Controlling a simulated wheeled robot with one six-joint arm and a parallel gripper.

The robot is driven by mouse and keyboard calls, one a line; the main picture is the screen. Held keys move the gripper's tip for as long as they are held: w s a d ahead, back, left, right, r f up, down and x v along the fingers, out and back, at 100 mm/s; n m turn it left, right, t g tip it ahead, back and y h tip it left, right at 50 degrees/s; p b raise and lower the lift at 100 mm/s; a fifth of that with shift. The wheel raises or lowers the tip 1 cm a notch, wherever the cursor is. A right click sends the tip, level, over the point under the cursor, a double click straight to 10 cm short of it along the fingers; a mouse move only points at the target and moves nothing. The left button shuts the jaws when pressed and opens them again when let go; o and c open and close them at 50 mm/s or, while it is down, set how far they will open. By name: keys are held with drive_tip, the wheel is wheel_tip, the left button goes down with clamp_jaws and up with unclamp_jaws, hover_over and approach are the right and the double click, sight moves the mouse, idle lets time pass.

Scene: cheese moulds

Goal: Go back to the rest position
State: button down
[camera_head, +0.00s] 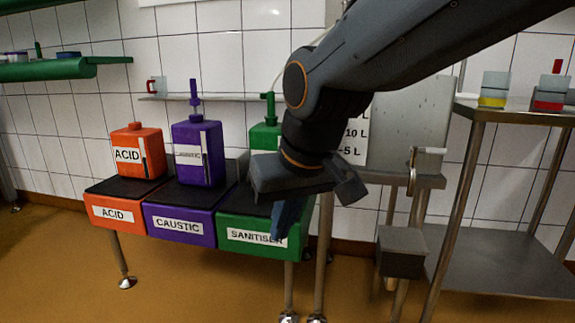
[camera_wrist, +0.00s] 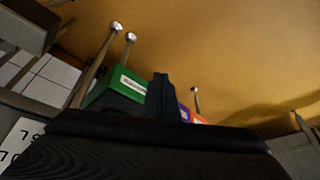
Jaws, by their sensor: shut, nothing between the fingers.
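My gripper (camera_head: 286,218) hangs in front of the green sanitiser station in the head view, fingers pointing down. It is shut and holds nothing. In the wrist view its closed fingers (camera_wrist: 163,97) stand in the middle, with the green sanitiser tray (camera_wrist: 118,88) just behind them. My arm crosses the upper right of the head view and hides part of the green sanitiser canister (camera_head: 265,137).
An orange acid canister (camera_head: 138,152) and a purple caustic canister (camera_head: 199,152) stand on their labelled trays at left. A steel sink (camera_head: 408,125) with a lever is behind my arm. A steel table (camera_head: 515,113) holding small containers stands right. The floor in front is clear.

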drive_tip(key=s+f+n+g, duration=0.15)
drive_tip(key=s+f, duration=0.25)
drive_tip(key=s, duration=0.4)
drive_tip(key=s+f+g, duration=0.3)
drive_tip(key=s+f, duration=0.2)
drive_tip(key=s, duration=0.3)
drive_tip(key=d+r+m+p, duration=0.2)
drive_tip(key=d+r+p, duration=0.4)
drive_tip(key=r+p, duration=0.3)
drive_tip(key=d+r+m+h+p, duration=0.1)
drive_tip(key=d+r+p, duration=0.6)
drive_tip(key=p, duration=0.9)
drive_tip(key=d+r+m+h+p, duration=0.1)
drive_tip(key=d+r+m+p, duration=0.2)
drive_tip(key=d+r+p, duration=0.4)
wheel_tip(320, 180, up, 6)
drive_tip(key=p, duration=0.6)
drive_tip(key=shift+w+d, duration=0.15)
drive_tip(key=shift+w, duration=0.05)
drive_tip(key=c, duration=2.5)
unclamp_jaws()
drive_tip(key=shift+f+m, duration=0.1)
drive_tip(key=shift+m, duration=0.15)
